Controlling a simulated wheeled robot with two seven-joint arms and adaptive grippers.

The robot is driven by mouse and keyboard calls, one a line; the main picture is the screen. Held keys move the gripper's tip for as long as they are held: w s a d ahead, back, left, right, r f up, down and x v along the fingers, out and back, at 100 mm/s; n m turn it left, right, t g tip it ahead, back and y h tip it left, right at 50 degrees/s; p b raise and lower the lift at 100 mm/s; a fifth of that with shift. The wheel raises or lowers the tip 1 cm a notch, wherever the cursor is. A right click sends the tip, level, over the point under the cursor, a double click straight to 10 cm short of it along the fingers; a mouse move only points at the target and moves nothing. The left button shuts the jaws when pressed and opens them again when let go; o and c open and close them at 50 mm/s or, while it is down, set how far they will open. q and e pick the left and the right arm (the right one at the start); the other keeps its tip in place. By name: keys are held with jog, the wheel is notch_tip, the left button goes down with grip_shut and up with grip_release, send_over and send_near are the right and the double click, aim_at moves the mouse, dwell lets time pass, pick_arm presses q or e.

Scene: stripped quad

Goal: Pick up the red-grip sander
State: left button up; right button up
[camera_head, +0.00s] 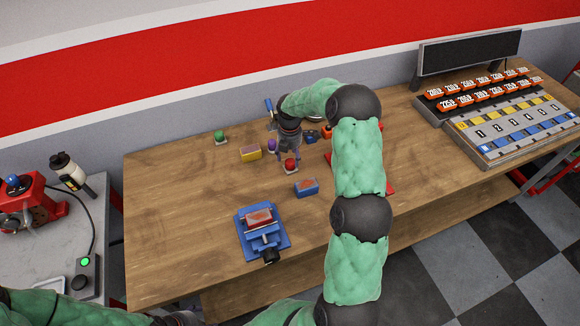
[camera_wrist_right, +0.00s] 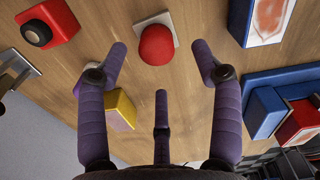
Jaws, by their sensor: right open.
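The red-grip sander (camera_head: 291,164) is a red rounded knob on a small pale square plate. It sits on the wooden workbench (camera_head: 180,205), near the middle. In the right wrist view its red knob (camera_wrist_right: 156,44) shows at the top centre, just ahead of the open fingers. My right gripper (camera_head: 287,150) is above and just behind the sander, pointing down, with its purple-grey fingers spread. In the right wrist view the gripper (camera_wrist_right: 160,58) is empty and its fingertips appear apart from the knob. My left gripper is not in view.
A green-knobbed piece (camera_head: 219,136), a purple-knobbed piece (camera_head: 272,145), a yellow block (camera_head: 250,153) and a blue block (camera_head: 307,187) lie nearby. A blue vise (camera_head: 279,243) stands at the front edge. A parts rack (camera_head: 500,115) stands at right. The bench's left side is clear.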

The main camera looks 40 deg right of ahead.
aim_at(290, 161)
jog(key=f, duration=0.5)
jog(key=shift+w+d, duration=0.15)
jog(key=shift+d, duration=0.05)
jog(key=shift+c, duration=0.3)
jog(key=c, duration=1.2)
